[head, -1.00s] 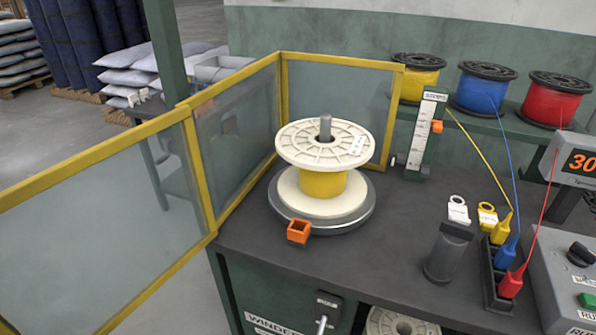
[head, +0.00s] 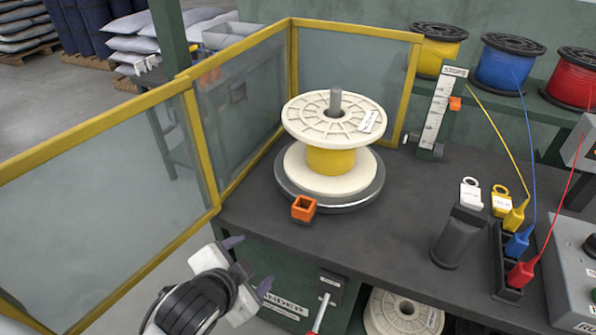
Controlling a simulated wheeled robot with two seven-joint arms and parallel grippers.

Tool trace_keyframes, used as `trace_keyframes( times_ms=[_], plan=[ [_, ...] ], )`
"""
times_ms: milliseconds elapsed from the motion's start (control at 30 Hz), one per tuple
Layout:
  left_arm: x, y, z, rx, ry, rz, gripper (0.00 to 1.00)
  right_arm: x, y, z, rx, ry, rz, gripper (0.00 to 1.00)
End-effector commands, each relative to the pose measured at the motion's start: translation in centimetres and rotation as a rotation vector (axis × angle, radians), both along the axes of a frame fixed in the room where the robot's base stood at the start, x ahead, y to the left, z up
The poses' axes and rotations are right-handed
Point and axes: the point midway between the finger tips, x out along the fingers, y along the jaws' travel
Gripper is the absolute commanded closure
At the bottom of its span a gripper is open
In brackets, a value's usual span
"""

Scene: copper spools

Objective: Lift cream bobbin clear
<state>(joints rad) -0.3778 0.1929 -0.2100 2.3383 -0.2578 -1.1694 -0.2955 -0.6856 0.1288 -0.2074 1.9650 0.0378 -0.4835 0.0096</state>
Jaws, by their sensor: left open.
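The cream bobbin (head: 300,122) stands upright on a grey round turntable (head: 338,207), with yellow wire wound on its core (head: 330,161). A grey spindle (head: 335,101) sticks up through its centre hole. My left gripper (head: 250,266) is at the lower left, in front of the bench's front edge and lower in the picture than the bobbin. Its two dark fingers are apart with nothing between them. It is well clear of the bobbin. My right gripper is not in view.
Yellow-framed guard panels (head: 250,108) stand left of and behind the bobbin. An orange square block (head: 304,208) sits at the turntable's front edge. A labelled upright gauge (head: 438,112) stands behind right. A dark post (head: 459,237) and coloured wire plugs (head: 518,243) stand right.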

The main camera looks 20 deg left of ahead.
Motion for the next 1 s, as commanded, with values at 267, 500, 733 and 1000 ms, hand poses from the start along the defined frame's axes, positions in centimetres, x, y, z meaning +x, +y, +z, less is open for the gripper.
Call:
trace_keyframes(
  times_ms=[267, 500, 733, 1000],
  plan=[
    [10.0, -1.6, 9.6, 0.474, -0.413, -0.294, 0.3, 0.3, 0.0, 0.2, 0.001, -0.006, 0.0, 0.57],
    [13.4, -4.5, 15.3, 0.796, -0.637, -0.456, 0.3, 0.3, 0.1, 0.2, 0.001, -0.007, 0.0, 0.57],
    [15.2, -4.8, 15.8, 0.824, -0.658, -0.468, 0.3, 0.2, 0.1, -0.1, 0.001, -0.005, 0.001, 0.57],
    [19.2, -5.0, 15.6, 0.821, -0.655, -0.467, 0.3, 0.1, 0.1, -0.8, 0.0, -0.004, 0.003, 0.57]
  ],
)
